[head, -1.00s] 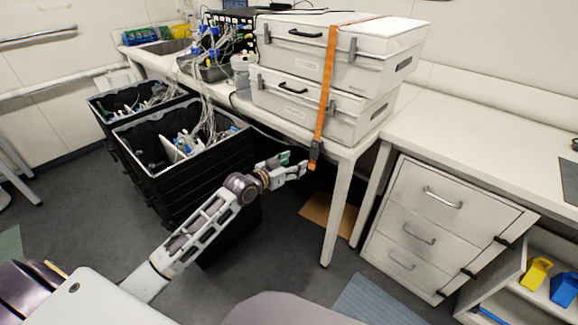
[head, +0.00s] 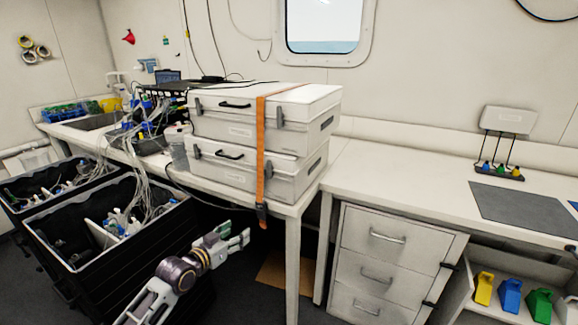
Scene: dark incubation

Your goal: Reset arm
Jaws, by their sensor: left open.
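My left arm comes in from the bottom left of the head view. Its gripper (head: 236,238) is open, with nothing seen between its fingers. It is in front of the bench and to the right of the black crates, below the hanging end of an orange strap (head: 261,165). My right gripper does not show in this view.
Two stacked white cases (head: 262,115) stand on the bench, with the strap over them. Black crates (head: 110,265) with cables stand at the left. A white drawer unit (head: 385,262) stands right of the bench leg. A dark mat (head: 525,210) lies on the right counter.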

